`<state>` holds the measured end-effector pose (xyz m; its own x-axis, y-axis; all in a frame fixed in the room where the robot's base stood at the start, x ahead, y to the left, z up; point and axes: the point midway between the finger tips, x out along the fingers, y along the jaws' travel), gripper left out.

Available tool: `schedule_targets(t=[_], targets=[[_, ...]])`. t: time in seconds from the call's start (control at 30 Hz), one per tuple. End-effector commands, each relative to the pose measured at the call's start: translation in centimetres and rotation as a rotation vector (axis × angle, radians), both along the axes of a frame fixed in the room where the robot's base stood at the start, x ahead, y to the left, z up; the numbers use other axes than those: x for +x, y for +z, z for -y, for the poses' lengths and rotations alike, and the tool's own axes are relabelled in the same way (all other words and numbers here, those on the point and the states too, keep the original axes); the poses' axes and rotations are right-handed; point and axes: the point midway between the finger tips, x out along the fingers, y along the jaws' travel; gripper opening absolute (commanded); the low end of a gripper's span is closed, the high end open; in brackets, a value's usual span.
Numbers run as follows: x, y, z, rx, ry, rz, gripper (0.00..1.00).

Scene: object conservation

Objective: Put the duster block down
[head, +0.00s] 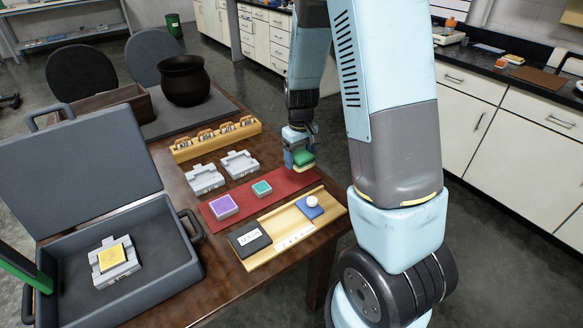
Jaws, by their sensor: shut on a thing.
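The duster block (303,160), green on top with a pale cream underside, is held in my gripper (301,152). My gripper points down and is shut on it. The block is over the right end of the long red mat (245,192) on the wooden table. I cannot tell whether its underside touches the mat or is slightly above it. The far side of the block is partly hidden by the fingers.
A purple block (224,205) and a teal block (261,188) lie on the red mat. In front is a wooden tray (290,228) with a dark block and a blue one. Grey fixtures (205,179), a wooden rack (215,137) and an open case (120,262) stand around.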

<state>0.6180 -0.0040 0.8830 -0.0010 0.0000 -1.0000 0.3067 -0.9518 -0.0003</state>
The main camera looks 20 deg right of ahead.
Motion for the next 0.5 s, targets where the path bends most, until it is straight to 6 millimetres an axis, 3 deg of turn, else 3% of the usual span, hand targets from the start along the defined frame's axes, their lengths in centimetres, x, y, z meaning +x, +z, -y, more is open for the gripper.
schedule_targets(t=[0.2,0.5], targets=[[3.1,-2.6,0.1,-0.002,0.0,-0.002,0.38],[5.3,-5.2,0.0,-0.001,0.0,0.0,0.38]])
